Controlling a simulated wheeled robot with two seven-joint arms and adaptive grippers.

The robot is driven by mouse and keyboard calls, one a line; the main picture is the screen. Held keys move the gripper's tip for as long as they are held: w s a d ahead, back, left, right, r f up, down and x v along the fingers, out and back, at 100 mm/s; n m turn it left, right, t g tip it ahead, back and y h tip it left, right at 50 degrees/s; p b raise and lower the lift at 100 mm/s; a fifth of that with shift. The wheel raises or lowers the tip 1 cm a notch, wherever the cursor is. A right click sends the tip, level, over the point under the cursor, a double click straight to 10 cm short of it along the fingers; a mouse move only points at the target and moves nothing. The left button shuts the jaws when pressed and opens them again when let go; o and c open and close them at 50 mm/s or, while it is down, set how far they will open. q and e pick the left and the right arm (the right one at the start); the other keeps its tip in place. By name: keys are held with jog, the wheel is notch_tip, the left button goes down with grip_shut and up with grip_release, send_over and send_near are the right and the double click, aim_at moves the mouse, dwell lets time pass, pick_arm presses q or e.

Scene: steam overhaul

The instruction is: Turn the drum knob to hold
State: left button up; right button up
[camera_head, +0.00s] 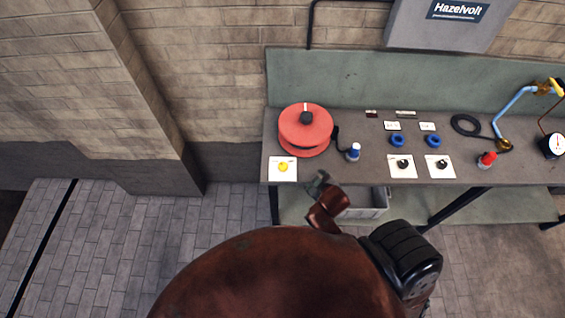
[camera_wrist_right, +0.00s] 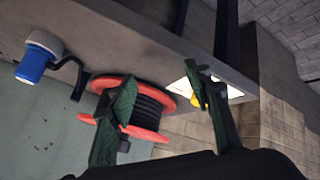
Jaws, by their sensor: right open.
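The red drum (camera_head: 303,141) sits at the left end of the bench, with a black knob (camera_head: 306,117) on its top. A pale mark stands behind the knob, toward the wall; I cannot read any position labels. In the right wrist view the drum (camera_wrist_right: 152,134) shows red flanges with black cable wound between them. A dark knob (camera_wrist_right: 124,146) there is partly hidden by a finger. My right gripper (camera_head: 319,184) is at the bench's front edge, in front of the drum. In its wrist view the fingers (camera_wrist_right: 160,80) are open, with nothing held. My left gripper is out of view.
A yellow button (camera_head: 283,167) on a white plate is in front of the drum. A blue-topped plug (camera_head: 353,151) stands just right. Two switch plates, blue rings, a red plug (camera_head: 487,160) and a gauge (camera_head: 553,146) are farther right. A grey bin (camera_head: 367,204) is below.

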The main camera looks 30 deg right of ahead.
jog(key=w+a+r+n+t+y, duration=0.1)
jog(key=w+a+r+n+t, duration=0.4)
jog(key=w+r, duration=0.5)
jog(key=w+a+r+n+t+y, duration=0.1)
jog(key=w+a+r+n+t, duration=0.2)
jog(key=w+r+n+t, duration=0.65)
jog(key=s+a+r+n+g+y, duration=0.1)
jog(key=a+r+n+g+y, duration=0.3)
jog(key=a+n+y, duration=0.55)
jog(key=s+a+r+n+g+y, duration=0.1)
jog(key=a+r+n+g+y, duration=0.1)
jog(key=a+n+g+y, duration=0.7)
jog(key=n+g+h, duration=0.9)
jog(key=n+h, duration=0.5)
jog(key=h, duration=0.4)
send_over(282, 165)
notch_tip(282, 165, down, 20)
jog(key=shift+s+d+f+p, duration=0.1)
jog(key=shift+f+p, duration=0.15)
jog(key=shift+p, duration=0.2)
notch_tip(282, 165, down, 7)
jog(key=shift+r+p, duration=0.15)
jog(key=shift+p, duration=0.6)
jog(key=shift+f, duration=0.4)
